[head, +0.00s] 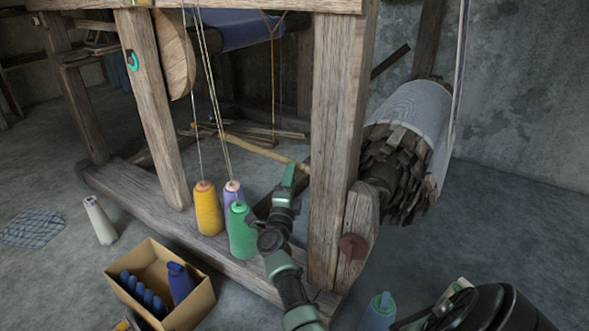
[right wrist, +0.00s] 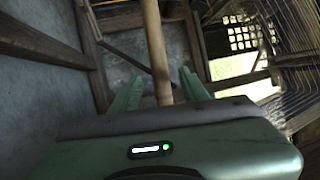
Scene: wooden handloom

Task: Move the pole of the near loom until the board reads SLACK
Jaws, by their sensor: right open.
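The pole (head: 262,150) is a pale, yellowish wooden rod low inside the loom (head: 337,130). My right gripper (head: 288,172) is just in front of the pole, beside that post. In the right wrist view, the pole (right wrist: 155,45) runs between the two green fingers of my open right gripper (right wrist: 160,77); the fingers stand apart from it on both sides. My left gripper is not in view. I see no board with a reading.
Yellow (head: 208,210), purple and green (head: 241,232) thread cones stand on the loom's base beam, close left of my right arm. A cardboard box (head: 200,300) with blue spools is on the floor. A cloth roll (head: 410,125) is at right.

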